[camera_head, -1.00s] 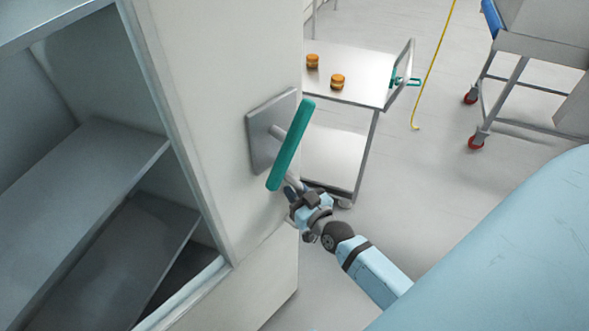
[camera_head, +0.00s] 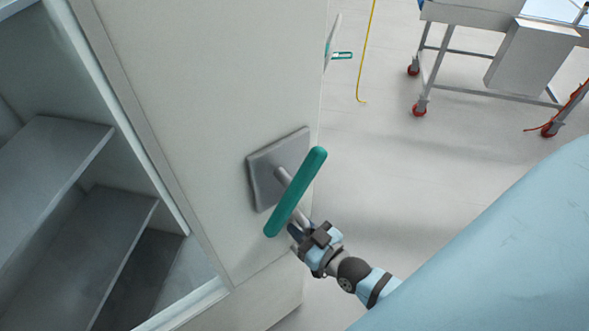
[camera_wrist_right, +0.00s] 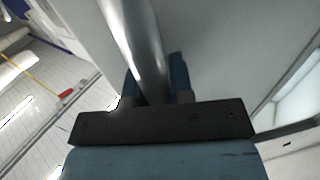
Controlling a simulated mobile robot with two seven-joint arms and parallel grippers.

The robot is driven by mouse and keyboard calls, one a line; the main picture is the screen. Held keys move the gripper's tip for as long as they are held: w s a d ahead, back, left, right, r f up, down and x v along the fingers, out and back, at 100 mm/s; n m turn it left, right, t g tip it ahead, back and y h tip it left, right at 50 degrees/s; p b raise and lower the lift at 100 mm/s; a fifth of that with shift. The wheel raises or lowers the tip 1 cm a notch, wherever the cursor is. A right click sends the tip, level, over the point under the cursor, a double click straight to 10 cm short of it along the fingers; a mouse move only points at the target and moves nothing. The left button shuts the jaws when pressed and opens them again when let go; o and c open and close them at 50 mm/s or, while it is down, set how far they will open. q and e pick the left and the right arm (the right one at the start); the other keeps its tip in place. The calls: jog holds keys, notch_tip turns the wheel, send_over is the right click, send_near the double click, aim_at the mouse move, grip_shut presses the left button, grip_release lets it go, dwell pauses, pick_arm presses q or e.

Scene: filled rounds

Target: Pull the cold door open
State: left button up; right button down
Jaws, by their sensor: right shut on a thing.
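The cold door (camera_head: 205,110) is a tall off-white panel in the head view, standing to the right of an open, shelved interior (camera_head: 75,190). Its handle (camera_head: 297,190) is a teal bar on a metal stem over a square grey plate (camera_head: 265,178). My right gripper (camera_head: 299,231) is at the handle's lower end, shut on its metal part. In the right wrist view a shiny metal rod (camera_wrist_right: 142,50) runs between the blue fingers of the gripper (camera_wrist_right: 155,88). The fingertips are partly hidden. My left gripper is not in view.
Grey shelves (camera_head: 60,150) fill the interior at left. A steel cart with red casters (camera_head: 418,110) stands at the upper right. A small teal-handled item (camera_head: 342,55) shows beyond the door's edge. Pale floor (camera_head: 400,170) right of the door is clear.

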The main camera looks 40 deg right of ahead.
aim_at(308, 236)
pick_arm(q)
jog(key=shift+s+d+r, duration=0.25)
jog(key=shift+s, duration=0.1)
pick_arm(e)
jog(key=shift+s+d+r, duration=0.1)
jog(key=shift+s+d, duration=0.05)
jog(key=shift+s, duration=0.95)
jog(key=shift+s+d+r, duration=0.1)
jog(key=shift+s+d, duration=0.05)
jog(key=shift+s, duration=0.95)
jog(key=c, duration=1.1)
grip_release()
jog(key=shift+d, duration=0.1)
jog(key=shift+o, duration=0.4)
jog(key=shift+s+d+f, duration=0.1)
jog(key=shift+s+d, duration=0.05)
jog(key=shift+d, duration=0.05)
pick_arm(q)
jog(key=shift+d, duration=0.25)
pick_arm(e)
jog(key=shift+a, duration=0.2)
jog(key=shift+a, duration=0.1)
